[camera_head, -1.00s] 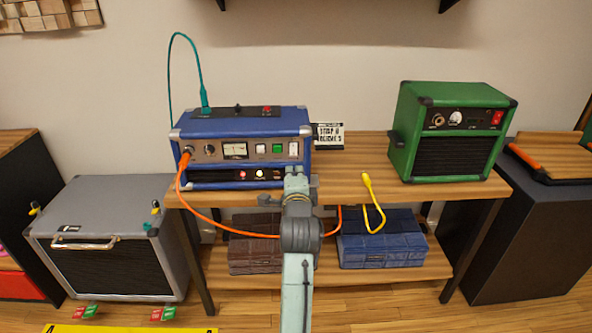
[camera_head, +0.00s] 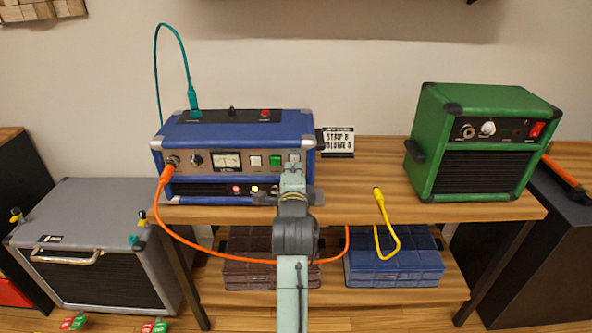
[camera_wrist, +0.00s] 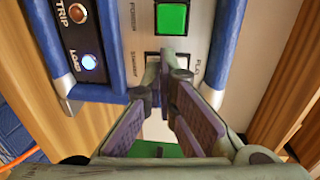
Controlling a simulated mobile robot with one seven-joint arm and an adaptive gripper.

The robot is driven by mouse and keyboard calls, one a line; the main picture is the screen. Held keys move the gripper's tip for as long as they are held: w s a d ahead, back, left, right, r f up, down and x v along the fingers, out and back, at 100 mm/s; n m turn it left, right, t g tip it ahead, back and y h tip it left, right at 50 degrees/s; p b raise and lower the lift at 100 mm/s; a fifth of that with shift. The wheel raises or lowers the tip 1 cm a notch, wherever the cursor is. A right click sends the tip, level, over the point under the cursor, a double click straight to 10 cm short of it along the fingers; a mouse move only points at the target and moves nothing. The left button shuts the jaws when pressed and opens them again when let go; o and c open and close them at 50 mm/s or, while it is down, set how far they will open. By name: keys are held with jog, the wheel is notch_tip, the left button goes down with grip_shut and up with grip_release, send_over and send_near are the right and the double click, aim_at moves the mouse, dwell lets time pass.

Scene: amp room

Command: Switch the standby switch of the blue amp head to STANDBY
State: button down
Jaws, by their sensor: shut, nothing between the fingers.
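The blue amp head (camera_head: 235,130) stands on the left of the wooden bench. Its standby switch (camera_head: 294,157) is the rightmost pale rocker on the front panel, partly covered by my gripper (camera_head: 291,166). The wrist view shows the switch (camera_wrist: 153,57) between the labels STANDBY and PLAY, with my gripper's fingertips (camera_wrist: 170,68) over it. My gripper is shut and empty. The fingers hide most of the rocker, so I cannot tell its position or whether they touch it. A green rocker (camera_wrist: 172,17) sits beside it, apart from the fingers.
A TRIP lamp (camera_wrist: 77,13) and a lit LOAD lamp (camera_wrist: 89,62) sit on the lower panel. An orange cable (camera_head: 163,185) hangs from the amp's left front. A yellow cable (camera_head: 391,235) hangs over the bench edge. A green amp (camera_head: 475,140) stands right; the bench between is mostly clear.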

dwell(0.4)
jog(key=w+t+b, duration=0.1)
jog(key=b, duration=0.2)
jog(key=shift+f, duration=0.4)
jog(key=shift+w+f, duration=0.1)
jog(key=shift+f, duration=0.2)
dwell(0.3)
